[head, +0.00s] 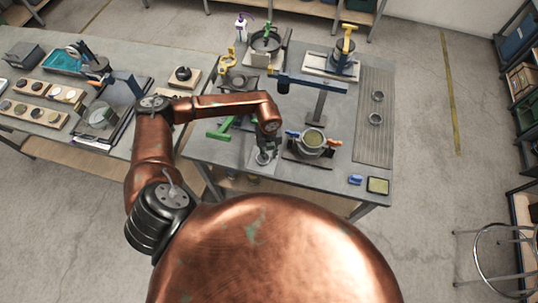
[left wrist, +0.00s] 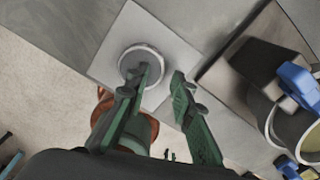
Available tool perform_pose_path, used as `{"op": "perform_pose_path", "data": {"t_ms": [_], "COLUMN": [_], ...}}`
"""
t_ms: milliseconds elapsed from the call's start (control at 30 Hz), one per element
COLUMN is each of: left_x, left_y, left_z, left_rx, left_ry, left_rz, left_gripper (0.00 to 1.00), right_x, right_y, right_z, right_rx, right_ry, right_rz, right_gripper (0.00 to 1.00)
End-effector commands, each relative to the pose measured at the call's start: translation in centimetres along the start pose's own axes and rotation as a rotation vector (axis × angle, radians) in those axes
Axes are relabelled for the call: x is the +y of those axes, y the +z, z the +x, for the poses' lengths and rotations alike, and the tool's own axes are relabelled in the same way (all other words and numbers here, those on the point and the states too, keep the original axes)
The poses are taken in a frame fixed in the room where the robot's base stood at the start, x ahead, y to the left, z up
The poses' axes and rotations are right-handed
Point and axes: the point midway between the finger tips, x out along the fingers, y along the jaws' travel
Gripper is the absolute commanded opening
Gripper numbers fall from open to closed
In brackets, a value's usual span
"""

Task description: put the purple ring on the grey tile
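A pale grey tile (head: 256,171) lies near the front edge of the right-hand table; it also shows in the left wrist view (left wrist: 186,52). A round ring (left wrist: 128,54) lies on this tile. Its rim looks pale grey with at most a faint purple tint; it is small in the head view (head: 262,159). My left gripper (head: 266,150) points down over the ring. The left finger overlaps the ring's opening and the other is right of the ring. Contact cannot be told. My right gripper is not in view.
Right of the tile, a pot (head: 313,139) with blue and orange handles stands on a dark plate. A green T-shaped piece (head: 218,131) lies to the left. A grey mat (head: 373,140) with two small rings is farther right. A blue piece (head: 355,180) lies near the front edge.

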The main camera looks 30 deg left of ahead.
Motion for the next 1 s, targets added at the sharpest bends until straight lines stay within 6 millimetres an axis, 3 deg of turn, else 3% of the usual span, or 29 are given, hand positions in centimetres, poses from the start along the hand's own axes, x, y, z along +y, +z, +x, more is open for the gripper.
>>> {"op": "perform_pose_path", "data": {"t_ms": [300,500,700,1000], "left_x": [0.0,0.0,0.0,0.0], "left_y": [0.1,0.1,0.0,0.0], "left_z": [-6.6,-9.5,-10.6,-10.6], "left_rx": [-0.003,-0.002,0.000,0.000], "left_ry": [-0.002,-0.001,0.001,0.000], "left_rz": [0.001,-0.001,0.000,0.000], "left_gripper": [0.22,0.22,0.22,0.22], "right_x": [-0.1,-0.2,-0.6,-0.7], "right_y": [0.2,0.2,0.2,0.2], "right_z": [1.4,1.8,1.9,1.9], "right_rx": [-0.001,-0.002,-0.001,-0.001], "right_ry": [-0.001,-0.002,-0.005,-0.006], "right_rz": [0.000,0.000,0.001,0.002], "right_gripper": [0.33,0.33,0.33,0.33]}}
